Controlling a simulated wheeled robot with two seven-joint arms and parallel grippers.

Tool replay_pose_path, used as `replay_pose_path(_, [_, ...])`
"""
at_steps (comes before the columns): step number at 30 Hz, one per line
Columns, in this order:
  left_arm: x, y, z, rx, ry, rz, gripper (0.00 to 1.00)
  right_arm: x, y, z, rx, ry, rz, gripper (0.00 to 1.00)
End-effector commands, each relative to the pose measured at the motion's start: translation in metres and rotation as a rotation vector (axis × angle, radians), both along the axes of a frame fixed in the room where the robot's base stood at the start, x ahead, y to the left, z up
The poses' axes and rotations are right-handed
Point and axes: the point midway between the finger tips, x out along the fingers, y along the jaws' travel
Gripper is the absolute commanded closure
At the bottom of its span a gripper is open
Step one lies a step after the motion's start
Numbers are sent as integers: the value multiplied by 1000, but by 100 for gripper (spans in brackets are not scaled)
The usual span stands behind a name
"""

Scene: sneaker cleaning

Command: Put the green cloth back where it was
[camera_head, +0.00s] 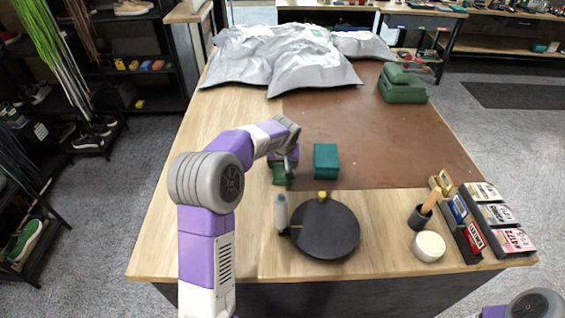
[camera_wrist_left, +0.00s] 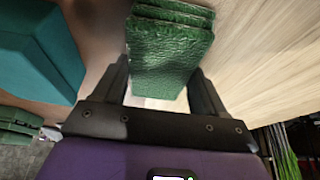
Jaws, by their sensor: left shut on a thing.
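The green cloth (camera_head: 279,174) is a folded, layered dark green piece with a crinkled surface. My left gripper (camera_head: 285,160) is shut on it near the left edge of the brown mat. In the left wrist view the cloth (camera_wrist_left: 172,50) sits between the two dark fingers (camera_wrist_left: 163,88) and sticks out past their tips, over pale wood and the mat edge. I cannot tell whether its underside touches the table. My right gripper is out of view; only part of my right arm shows at the bottom right.
A teal block (camera_head: 326,160) stands just right of the cloth. A round black tray (camera_head: 328,232) with a bottle lies nearer. Brush cup, white jar and small boxes (camera_head: 495,215) stand at right. Grey bags (camera_head: 285,60) and a green bundle (camera_head: 402,85) lie at the back.

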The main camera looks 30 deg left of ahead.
Motion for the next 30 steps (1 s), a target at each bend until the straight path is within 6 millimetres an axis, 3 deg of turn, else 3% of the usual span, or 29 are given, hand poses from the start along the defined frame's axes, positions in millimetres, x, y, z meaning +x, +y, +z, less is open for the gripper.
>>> replay_pose_path(1, [0,0,-3,0,0,0,53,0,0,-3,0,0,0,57])
replay_pose_path(2, [0,0,-2,-1,1,0,24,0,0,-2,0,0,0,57])
replay_pose_path(6, [0,0,-2,-1,1,0,3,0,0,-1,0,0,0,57])
replay_pose_path(17, [0,0,3,0,0,0,3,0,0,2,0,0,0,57])
replay_pose_path(30, [-27,-17,83,0,-2,-2,3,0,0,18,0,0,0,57])
